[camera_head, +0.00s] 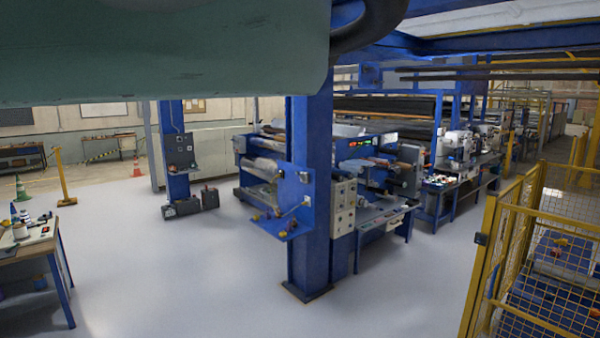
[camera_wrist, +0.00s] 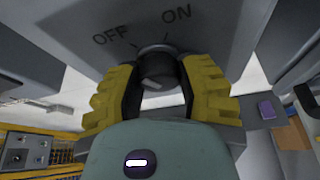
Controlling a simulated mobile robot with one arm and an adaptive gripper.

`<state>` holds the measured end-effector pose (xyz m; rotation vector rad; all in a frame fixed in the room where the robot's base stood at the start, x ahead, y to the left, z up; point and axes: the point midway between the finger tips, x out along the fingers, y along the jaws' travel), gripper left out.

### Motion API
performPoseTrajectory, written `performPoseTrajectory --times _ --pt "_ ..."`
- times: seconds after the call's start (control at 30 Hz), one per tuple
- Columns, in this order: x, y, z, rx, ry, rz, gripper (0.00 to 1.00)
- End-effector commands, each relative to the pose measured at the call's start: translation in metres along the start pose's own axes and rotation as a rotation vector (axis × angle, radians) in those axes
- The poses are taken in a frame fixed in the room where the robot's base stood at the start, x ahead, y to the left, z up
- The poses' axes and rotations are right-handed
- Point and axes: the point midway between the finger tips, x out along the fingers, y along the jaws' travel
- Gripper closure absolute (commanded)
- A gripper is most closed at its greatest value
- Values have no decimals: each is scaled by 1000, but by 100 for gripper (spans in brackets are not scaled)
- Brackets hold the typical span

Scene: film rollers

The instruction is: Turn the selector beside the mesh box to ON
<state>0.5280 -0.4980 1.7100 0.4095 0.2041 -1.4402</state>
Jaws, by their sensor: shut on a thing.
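The selector (camera_wrist: 156,72) is a dark round knob on a grey panel (camera_wrist: 215,30) in the wrist view. The panel is printed OFF to the left and ON to the right, with a short tick under each word. My gripper (camera_wrist: 158,78) has yellow and black fingers, one on each side of the knob, and is shut on it. The fingers hide the knob's sides, and I cannot tell which tick it points at. The head view shows neither the knob nor my gripper. I cannot surely pick out the mesh box.
In the head view a yellow mesh fence (camera_head: 520,245) stands at the right. A blue column (camera_head: 311,190) with a small shelf stands mid-picture before the roller machines. A table (camera_head: 35,245) is at the left. Grey floor (camera_head: 180,275) between is clear.

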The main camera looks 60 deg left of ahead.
Motion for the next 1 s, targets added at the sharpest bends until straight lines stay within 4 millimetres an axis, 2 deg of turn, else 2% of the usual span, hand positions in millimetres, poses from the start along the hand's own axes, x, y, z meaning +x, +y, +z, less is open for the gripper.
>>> performPoseTrajectory --times 0.27,0.47,1.0 --pt "2 -1 -4 30 1 12 98" --pt "3 -2 -6 114 -3 48 98" --pt "2 0 -4 546 8 224 98"
